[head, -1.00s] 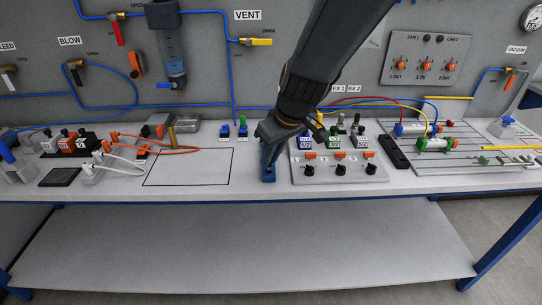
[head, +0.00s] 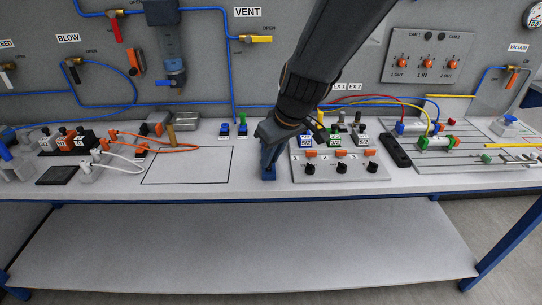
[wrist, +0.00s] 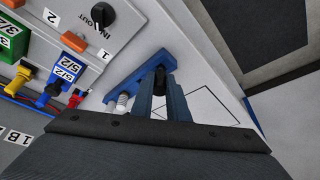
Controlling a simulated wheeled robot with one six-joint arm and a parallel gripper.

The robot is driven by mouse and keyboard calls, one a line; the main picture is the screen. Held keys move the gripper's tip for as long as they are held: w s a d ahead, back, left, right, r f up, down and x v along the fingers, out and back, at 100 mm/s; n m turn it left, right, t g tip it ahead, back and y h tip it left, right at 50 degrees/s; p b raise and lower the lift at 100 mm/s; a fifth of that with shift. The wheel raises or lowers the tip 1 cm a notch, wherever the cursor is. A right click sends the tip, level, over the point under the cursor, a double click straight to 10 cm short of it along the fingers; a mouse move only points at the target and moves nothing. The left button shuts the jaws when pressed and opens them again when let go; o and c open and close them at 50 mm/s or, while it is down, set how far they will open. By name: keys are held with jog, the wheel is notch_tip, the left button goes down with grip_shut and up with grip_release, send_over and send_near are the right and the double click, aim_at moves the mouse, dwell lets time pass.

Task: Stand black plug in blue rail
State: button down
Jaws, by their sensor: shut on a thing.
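The blue rail (wrist: 126,80) lies on the bench top beside the valve panel; in the head view the rail (head: 268,174) is just left of that panel, partly behind my gripper. My gripper (wrist: 160,84) is shut on the black plug (wrist: 159,76), whose dark end shows between the fingertips over the rail. I cannot tell how deep the plug sits in the rail. A pale ribbed plug (wrist: 123,103) is at another spot on the rail. In the head view my gripper (head: 269,152) points down at the rail and hides the black plug.
The valve panel (head: 326,178) with black knobs stands close to the right of my gripper. A black strip (head: 396,151) lies right of it. An empty outlined area (head: 187,166) is free to the left. Blue and green fittings (head: 242,129) stand behind.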

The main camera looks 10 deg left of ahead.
jog(key=shift+f+b, duration=0.6)
jog(key=shift+b, duration=0.2)
dwell(0.9)
jog(key=c, duration=1.2)
grip_release()
jog(key=shift+r, duration=0.15)
notch_tip(320, 180, up, 7)
jog(key=p, duration=0.4)
jog(key=shift+p, duration=0.4)
